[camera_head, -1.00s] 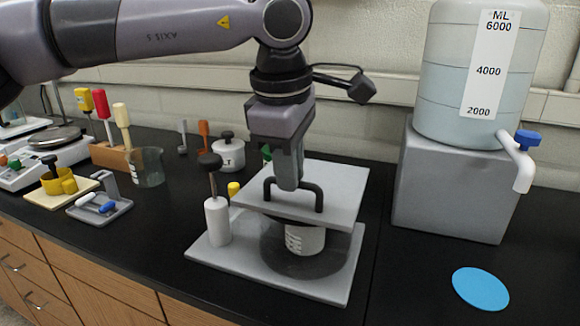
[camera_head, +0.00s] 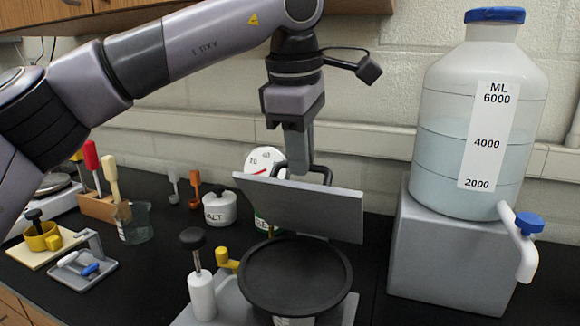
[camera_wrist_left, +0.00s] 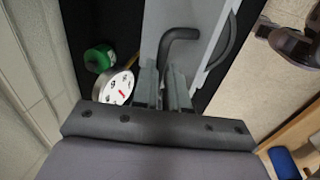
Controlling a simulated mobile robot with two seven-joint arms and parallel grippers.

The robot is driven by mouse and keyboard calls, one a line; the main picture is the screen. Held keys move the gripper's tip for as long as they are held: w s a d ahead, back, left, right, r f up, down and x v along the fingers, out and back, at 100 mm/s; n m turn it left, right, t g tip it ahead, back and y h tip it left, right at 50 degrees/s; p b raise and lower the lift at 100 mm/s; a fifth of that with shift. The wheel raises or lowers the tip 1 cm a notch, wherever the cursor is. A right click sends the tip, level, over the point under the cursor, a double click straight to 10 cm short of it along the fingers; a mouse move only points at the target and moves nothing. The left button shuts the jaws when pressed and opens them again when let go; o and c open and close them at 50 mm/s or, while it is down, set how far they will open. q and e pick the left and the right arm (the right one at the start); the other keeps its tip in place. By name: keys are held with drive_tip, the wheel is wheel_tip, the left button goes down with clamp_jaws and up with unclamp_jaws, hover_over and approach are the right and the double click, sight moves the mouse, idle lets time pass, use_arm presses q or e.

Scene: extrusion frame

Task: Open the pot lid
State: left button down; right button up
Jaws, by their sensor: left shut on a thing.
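The grey square lid (camera_head: 300,207) is tilted steeply, raised behind and above the round dark pot (camera_head: 295,274), whose top is uncovered. My left gripper (camera_head: 299,168) is shut on the lid's black bar handle (camera_head: 322,172). The wrist view shows the fingers (camera_wrist_left: 163,92) around the handle (camera_wrist_left: 176,45), with the lid's grey face (camera_wrist_left: 195,50) beside it. The grey base plate (camera_head: 340,312) under the pot is cut off by the lower picture edge. My right gripper is not in view.
A white post with a black knob (camera_head: 203,290) and a yellow valve (camera_head: 227,258) stand left of the pot. A round dial gauge (camera_head: 262,160) is behind the lid. A large water jug (camera_head: 470,140) on a grey block (camera_head: 440,260) stands right. A salt jar (camera_head: 219,208) is behind left.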

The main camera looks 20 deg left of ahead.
use_arm(q)
drive_tip(key=w, duration=0.7)
drive_tip(key=shift+w+d, duration=0.15)
drive_tip(key=shift+d, duration=0.05)
drive_tip(key=shift+w+f, duration=0.1)
idle(0.4)
drive_tip(key=c, duration=1.2)
unclamp_jaws()
drive_tip(key=shift+o, duration=0.2)
drive_tip(key=shift+w, duration=0.2)
drive_tip(key=v, duration=0.7)
